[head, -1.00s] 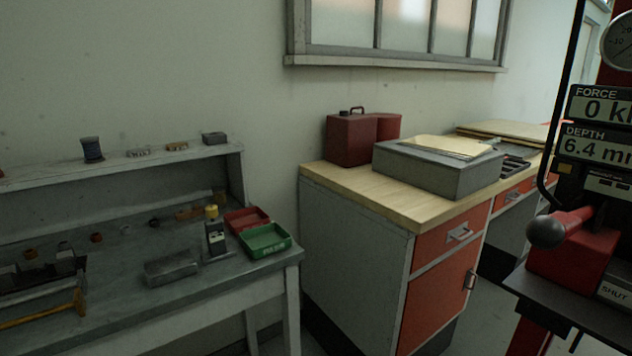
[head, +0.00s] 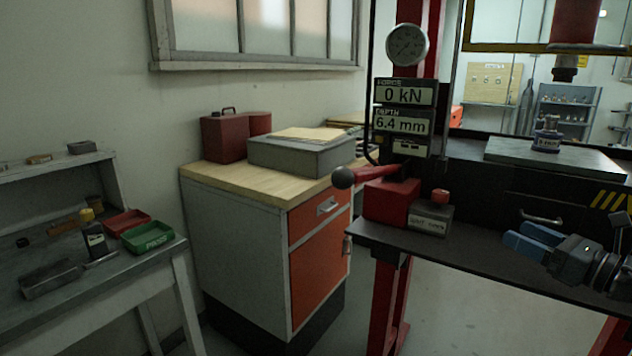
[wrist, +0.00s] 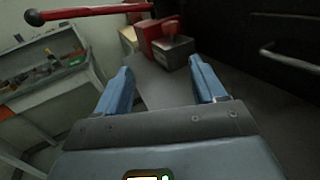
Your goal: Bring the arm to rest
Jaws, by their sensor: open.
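My gripper (head: 535,240) is at the right of the head view, with blue fingers spread apart and nothing between them. It is over or just in front of the dark shelf (head: 462,262) of the red press; the exact gap cannot be told. In the wrist view my gripper (wrist: 162,88) also shows its two blue fingers wide apart and empty. Beyond the fingers are a red block (wrist: 155,35) and a small grey box (wrist: 174,52) on the shelf.
The press has a gauge (head: 407,45), a force and depth display (head: 403,108) and a ball-ended lever (head: 345,178). A small valve body (head: 547,138) stands on a grey plate (head: 590,160). A workbench with a green tray (head: 148,237) is at left. Floor shows between.

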